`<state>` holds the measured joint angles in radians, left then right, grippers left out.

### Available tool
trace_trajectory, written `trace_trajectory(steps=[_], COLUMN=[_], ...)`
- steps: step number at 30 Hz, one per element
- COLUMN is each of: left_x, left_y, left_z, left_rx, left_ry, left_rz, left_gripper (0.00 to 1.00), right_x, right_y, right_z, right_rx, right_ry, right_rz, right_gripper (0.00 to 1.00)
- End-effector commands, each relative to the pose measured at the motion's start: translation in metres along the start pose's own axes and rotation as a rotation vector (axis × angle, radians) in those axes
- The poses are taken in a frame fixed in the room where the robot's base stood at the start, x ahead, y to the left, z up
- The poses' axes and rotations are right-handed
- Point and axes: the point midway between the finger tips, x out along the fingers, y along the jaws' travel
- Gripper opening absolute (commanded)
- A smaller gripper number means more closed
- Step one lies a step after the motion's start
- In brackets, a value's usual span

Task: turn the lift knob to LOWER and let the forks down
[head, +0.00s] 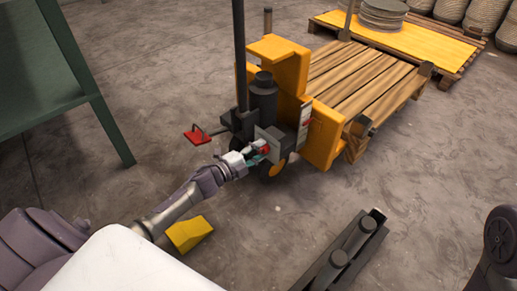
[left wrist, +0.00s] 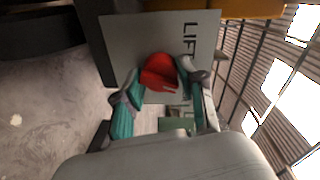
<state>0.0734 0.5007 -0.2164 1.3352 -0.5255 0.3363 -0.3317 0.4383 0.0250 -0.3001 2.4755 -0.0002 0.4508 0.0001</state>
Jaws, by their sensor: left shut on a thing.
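The lift knob (left wrist: 158,73) is red and sits on a grey plate (left wrist: 125,32) marked LIFT in the left wrist view. In the head view the knob (head: 265,149) shows small at the front of the orange pallet truck (head: 286,62). My left gripper (head: 259,154) is shut on the knob, with teal-padded fingers on either side of it. Any mark for LOWER is not readable, and the knob's setting cannot be told. The forks are hidden under the wooden pallet (head: 362,75). My right gripper is out of view.
A red pedal (head: 197,136) juts from the truck's left side. A dark upright handle (head: 239,60) rises beside it. A yellow wedge (head: 188,233) and a dark rail piece (head: 343,252) lie on the floor. A green table (head: 110,130) stands left.

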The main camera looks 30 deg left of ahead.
Motion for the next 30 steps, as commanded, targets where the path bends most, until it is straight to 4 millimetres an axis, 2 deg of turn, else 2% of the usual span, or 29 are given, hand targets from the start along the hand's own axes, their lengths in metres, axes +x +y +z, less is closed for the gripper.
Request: trace_trajectory(steps=[6,15,30], left_x=[0.0001,0.0001,0.0], left_y=[-0.0009,0.0,0.0002], left_z=[-0.0004,-0.0009,-0.001], left_rx=[0.183,0.364,0.449], left_ry=[-0.013,-0.024,-0.029], left_rz=[0.0,0.004,0.006], left_gripper=[0.05,0.05,0.05], right_x=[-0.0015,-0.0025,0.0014], right_y=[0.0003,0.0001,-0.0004], right_z=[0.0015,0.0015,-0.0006], right_rx=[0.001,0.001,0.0], right_ry=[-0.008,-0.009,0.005], right_rz=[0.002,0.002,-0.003], right_gripper=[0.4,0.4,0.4])
